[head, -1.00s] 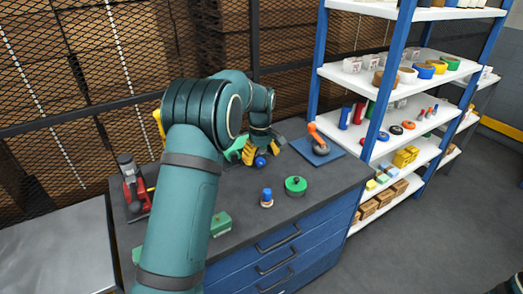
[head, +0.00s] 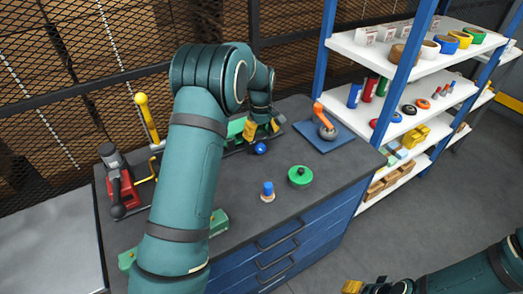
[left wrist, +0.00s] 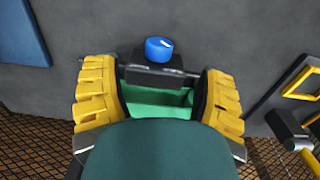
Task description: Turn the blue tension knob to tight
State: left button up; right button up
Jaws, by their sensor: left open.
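The blue tension knob (head: 261,149) is on the front of a green and dark device at the back of the bench. In the left wrist view the knob (left wrist: 159,49) has a short white mark on its face and sits on a black block. My left gripper (head: 255,131) is at the device, close to the knob. Its yellow-padded fingers (left wrist: 158,80) are wide apart, either side of the black block and green body, with the knob just beyond the tips. My right gripper (head: 366,287) shows partly at the bottom edge.
A green round piece (head: 300,176) and a blue-topped peg (head: 268,191) stand on the dark bench top (head: 240,205). An orange-handled tool sits on a blue mat (head: 343,140) at right. A red tool (head: 119,184) stands at left. Stocked shelves (head: 450,55) are beyond.

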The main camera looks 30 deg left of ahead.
aim_at(261, 146)
pick_arm(q)
notch_tip(261, 146, down, 8)
jog(key=shift+f+b, duration=0.1)
jog(key=shift+b, duration=0.3)
